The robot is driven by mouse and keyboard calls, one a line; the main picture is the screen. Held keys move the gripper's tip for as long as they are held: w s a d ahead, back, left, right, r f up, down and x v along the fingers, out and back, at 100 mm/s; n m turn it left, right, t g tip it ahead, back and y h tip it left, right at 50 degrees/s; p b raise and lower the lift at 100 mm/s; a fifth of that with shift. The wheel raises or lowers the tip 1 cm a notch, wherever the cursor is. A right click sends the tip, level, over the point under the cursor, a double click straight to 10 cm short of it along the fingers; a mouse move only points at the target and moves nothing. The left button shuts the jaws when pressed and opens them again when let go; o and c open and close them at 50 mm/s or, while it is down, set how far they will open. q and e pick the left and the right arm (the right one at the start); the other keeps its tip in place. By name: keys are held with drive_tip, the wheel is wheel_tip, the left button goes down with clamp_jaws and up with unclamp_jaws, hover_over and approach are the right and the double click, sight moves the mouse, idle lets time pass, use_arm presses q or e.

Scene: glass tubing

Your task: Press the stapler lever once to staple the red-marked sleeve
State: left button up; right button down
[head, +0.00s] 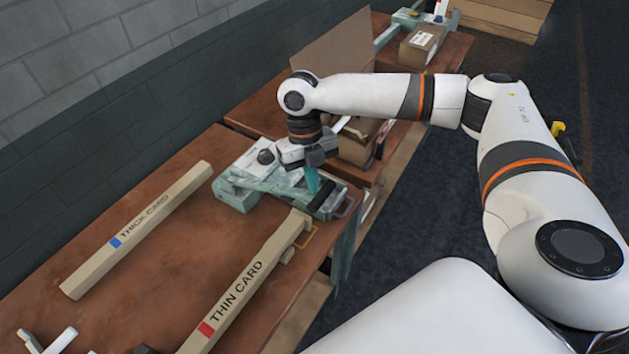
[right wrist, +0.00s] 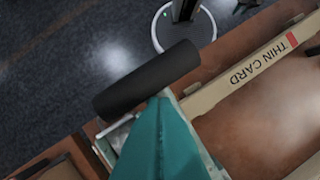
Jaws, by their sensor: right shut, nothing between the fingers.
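The teal stapler (head: 240,190) stands on the brown table. Its black lever grip (head: 324,194) is at its right end and shows as a dark cylinder (right wrist: 145,80) in the right wrist view. My right gripper (head: 311,183) points down at the lever end with its teal fingers shut and empty. In the right wrist view the shut fingers (right wrist: 158,140) reach up to the black grip; I cannot tell whether they touch it. The red-marked sleeve (head: 245,285), labelled THIN CARD, lies with its far end close to the stapler. My left gripper is not in view.
White pieces lie at the lower left. Cardboard boxes (head: 422,45) stand on the farther table. The dark floor to the right is open.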

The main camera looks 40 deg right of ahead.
drive_tip(key=shift+w, duration=0.1)
drive_tip(key=w, duration=0.1)
drive_tip(key=w+p, duration=0.1)
drive_tip(key=r, duration=0.1)
drive_tip(key=shift+w+d+p, duration=0.25)
drive_tip(key=shift+w+p, duration=0.15)
drive_tip(key=b+v, duration=0.3)
drive_tip(key=v, duration=0.9)
drive_tip(key=shift+d, duration=0.1)
idle(0.4)
